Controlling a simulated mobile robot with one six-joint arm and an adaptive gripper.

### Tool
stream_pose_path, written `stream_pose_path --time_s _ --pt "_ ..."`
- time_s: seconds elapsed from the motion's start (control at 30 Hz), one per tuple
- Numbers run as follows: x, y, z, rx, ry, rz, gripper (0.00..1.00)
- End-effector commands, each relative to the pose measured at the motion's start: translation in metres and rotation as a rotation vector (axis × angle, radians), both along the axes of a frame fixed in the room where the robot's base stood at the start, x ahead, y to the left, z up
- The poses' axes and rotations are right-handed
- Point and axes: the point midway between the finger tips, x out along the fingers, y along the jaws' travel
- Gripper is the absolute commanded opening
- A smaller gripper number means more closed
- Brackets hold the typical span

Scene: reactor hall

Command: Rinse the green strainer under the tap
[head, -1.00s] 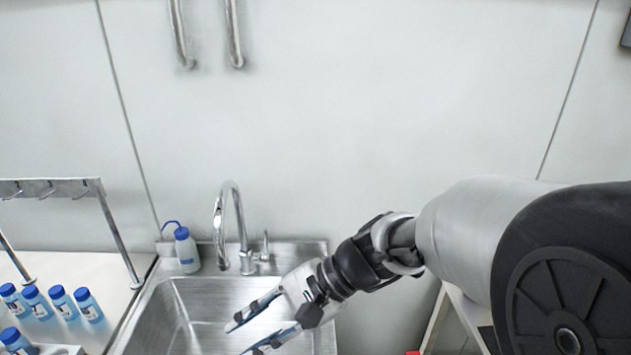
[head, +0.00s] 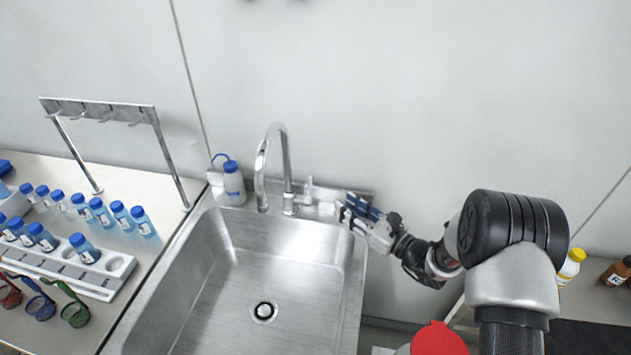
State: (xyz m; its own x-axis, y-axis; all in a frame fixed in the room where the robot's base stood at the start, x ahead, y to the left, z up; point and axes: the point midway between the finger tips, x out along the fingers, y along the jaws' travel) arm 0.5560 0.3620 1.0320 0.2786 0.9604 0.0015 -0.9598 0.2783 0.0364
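No water shows from the spout. My gripper (head: 350,208) is over the sink's back right corner, just right of the lever. Its fingers point left and overlap in view, so their opening is unclear. It is far from the green strainer.
A white bottle with a blue cap (head: 233,183) stands left of the tap. Several blue-capped bottles and a white rack (head: 107,284) crowd the left counter, below a metal hook stand (head: 100,105). The sink basin is empty. A red lid (head: 438,340) shows at the bottom.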

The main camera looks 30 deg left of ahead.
Motion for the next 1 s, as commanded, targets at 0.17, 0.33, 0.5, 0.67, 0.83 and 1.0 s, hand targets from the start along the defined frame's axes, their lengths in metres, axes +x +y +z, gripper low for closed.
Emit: stream_pose_path --time_s 0.17,0.33,0.5,0.67,0.83,1.0 --pt "0.009 0.040 -0.002 -0.001 -0.003 0.006 0.29" --pt "0.020 0.076 -0.002 -0.001 -0.003 0.005 0.29" --pt "0.030 0.108 -0.002 0.000 -0.002 0.003 0.29" --pt "0.036 0.129 -0.001 0.000 -0.002 0.003 0.29" --pt "0.040 0.140 0.000 -0.001 -0.001 0.002 0.29" --pt "0.040 0.142 0.000 -0.001 0.000 0.001 0.29"
